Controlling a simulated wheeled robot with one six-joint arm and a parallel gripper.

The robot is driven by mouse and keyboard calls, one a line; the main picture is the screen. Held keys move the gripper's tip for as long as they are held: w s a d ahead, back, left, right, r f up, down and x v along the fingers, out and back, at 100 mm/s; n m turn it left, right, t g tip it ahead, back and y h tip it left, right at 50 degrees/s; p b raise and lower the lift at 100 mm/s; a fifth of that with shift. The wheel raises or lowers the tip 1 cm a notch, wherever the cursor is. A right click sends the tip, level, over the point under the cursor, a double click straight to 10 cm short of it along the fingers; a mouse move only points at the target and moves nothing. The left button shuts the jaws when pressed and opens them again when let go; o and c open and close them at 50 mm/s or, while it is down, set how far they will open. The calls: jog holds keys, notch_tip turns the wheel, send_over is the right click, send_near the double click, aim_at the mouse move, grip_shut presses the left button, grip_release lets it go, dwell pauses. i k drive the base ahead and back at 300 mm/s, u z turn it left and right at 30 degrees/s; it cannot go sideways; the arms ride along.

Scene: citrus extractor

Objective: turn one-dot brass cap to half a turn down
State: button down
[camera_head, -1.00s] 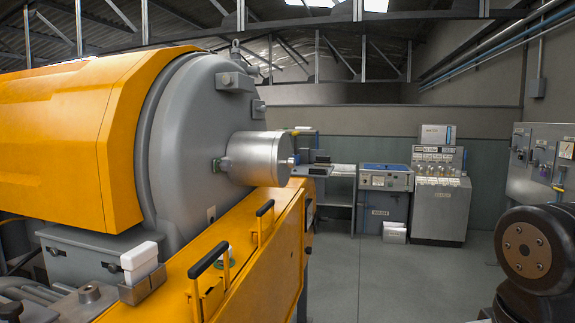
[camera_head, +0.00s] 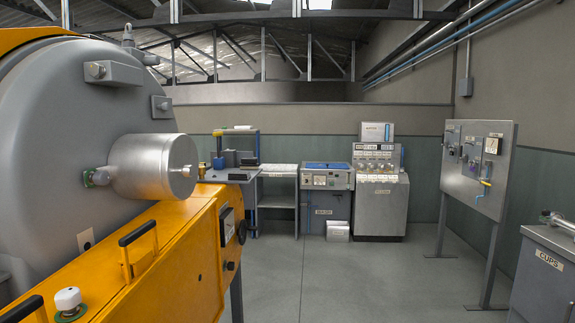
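I cannot make out a brass cap with one dot in this view. The large grey and orange machine (camera_head: 45,150) fills the left side. A silver cylinder (camera_head: 142,168) sticks out from its grey end face, with a small round metal stub (camera_head: 187,171) at its outer end. My gripper is not in view.
Black handles (camera_head: 138,234) and a white knob (camera_head: 68,299) sit on the machine's orange housing. A grey panel on legs (camera_head: 466,185) and a cabinet marked CUPS (camera_head: 550,262) stand at right. Consoles (camera_head: 380,205) line the back wall. The middle floor (camera_head: 335,270) is clear.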

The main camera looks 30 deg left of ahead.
aim_at(202, 170)
jog(key=z, duration=0.25)
jog(key=i, duration=1.8)
jog(key=u, duration=2)
jog(key=i, duration=1.75)
jog(key=u, duration=0.75)
